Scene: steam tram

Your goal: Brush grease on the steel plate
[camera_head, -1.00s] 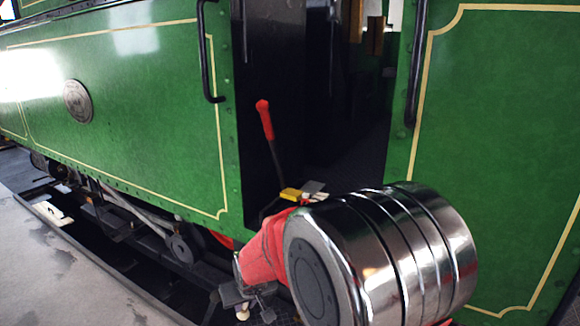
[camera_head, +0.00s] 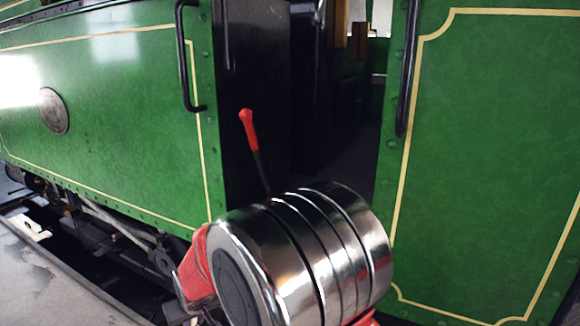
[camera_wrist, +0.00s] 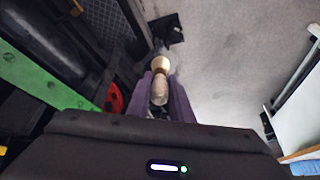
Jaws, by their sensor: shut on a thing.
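In the wrist view my gripper (camera_wrist: 162,88) is shut on a brush with a pale rounded handle (camera_wrist: 159,90). The brush points away from the wrist, over grey floor beside the tram. Its far end runs into a dark shape, so I cannot tell the bristles clearly. I cannot make out the steel plate in either view. In the head view my arm covers the lower part of the cab doorway, and the gripper is barely in view.
The green tram side (camera_head: 110,110) has a doorway with black handrails (camera_head: 184,60). A red-handled lever (camera_head: 249,130) stands in it. Grey platform (camera_head: 40,285) lies at lower left, with a dark gap along the tram. A white panel (camera_wrist: 300,115) is at the right in the wrist view.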

